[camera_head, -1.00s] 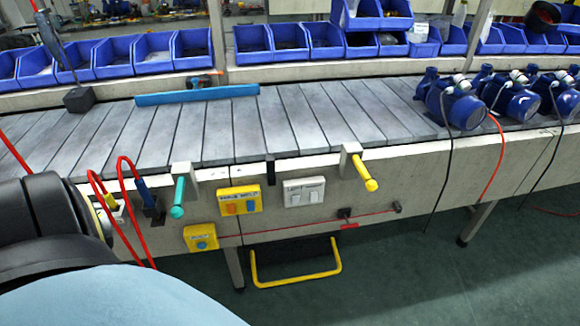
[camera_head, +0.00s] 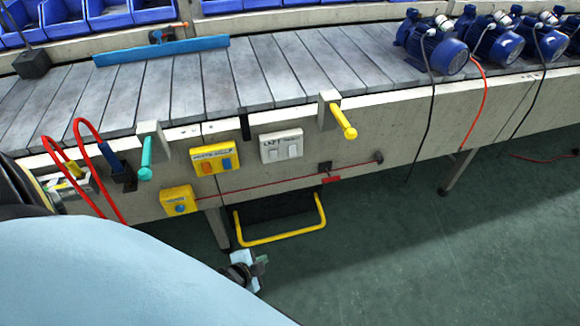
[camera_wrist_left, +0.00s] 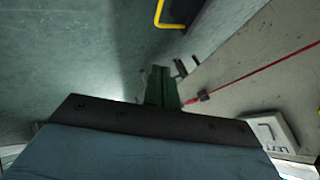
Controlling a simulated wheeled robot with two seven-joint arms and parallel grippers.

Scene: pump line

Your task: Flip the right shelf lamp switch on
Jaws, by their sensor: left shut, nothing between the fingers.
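The white switch box (camera_head: 281,146) with two pale rockers sits on the front face of the conveyor. Its right rocker (camera_head: 295,151) is beside the left rocker (camera_head: 279,154); their tilt is too small to tell. In the left wrist view part of the white box (camera_wrist_left: 268,130) shows at the lower right. My left gripper (camera_head: 262,266) is low in front of the conveyor, below and apart from the box. Its green fingers are shut and empty in the left wrist view (camera_wrist_left: 162,86). My right gripper is not in view.
A yellow handle (camera_head: 345,122) sticks out right of the box, a teal handle (camera_head: 146,160) to the left. Two yellow button boxes (camera_head: 214,158) (camera_head: 179,200) are left of it. A red cord (camera_head: 270,183) runs below, above a yellow bar (camera_head: 280,238).

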